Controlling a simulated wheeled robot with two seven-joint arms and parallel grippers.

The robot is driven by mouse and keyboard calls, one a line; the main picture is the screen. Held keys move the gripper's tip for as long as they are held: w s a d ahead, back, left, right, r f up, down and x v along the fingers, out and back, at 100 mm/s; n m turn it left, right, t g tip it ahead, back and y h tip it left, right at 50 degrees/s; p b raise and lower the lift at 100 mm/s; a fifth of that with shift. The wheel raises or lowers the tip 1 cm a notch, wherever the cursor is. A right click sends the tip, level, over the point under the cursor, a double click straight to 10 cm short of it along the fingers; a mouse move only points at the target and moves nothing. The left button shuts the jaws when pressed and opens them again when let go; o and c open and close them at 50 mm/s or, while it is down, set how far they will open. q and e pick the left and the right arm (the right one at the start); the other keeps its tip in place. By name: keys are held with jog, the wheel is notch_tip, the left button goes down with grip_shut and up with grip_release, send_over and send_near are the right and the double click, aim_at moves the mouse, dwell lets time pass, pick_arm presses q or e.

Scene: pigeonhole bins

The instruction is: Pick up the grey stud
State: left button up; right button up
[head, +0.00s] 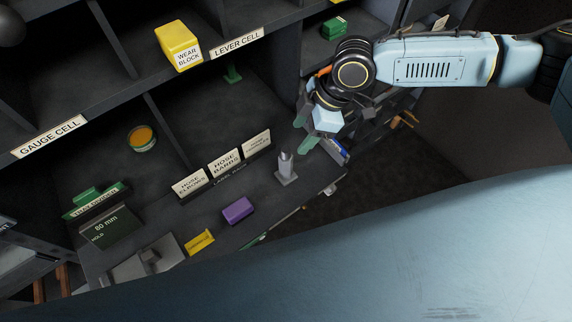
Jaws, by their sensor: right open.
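The grey stud (286,168) stands upright on a square foot on the dark shelf ledge, right of the row of hose labels. It narrows upward to a forked-looking top. My right gripper (322,140) is open, to the right of the stud and apart from it. Its arm comes in from the upper right, and its fingers partly overlap the dark parts behind them. My left gripper is not in view.
A purple block (238,210) and a yellow piece (200,242) lie left of the stud on the ledge. Label cards, including HOSE BARBS (225,163), stand behind. A yellow WEAR BLOCK (178,45) sits above. A dark gap opens beyond the ledge's right edge.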

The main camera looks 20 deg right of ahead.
aim_at(285, 160)
jog(key=x, duration=0.6)
jog(key=shift+d+x, duration=0.1)
jog(key=shift+x, duration=1.35)
jog(key=shift+d+x, duration=0.15)
jog(key=shift+x, duration=1.25)
jog(key=shift+s+f, duration=0.1)
jog(key=shift+s, duration=0.05)
jog(key=c, duration=1.2)
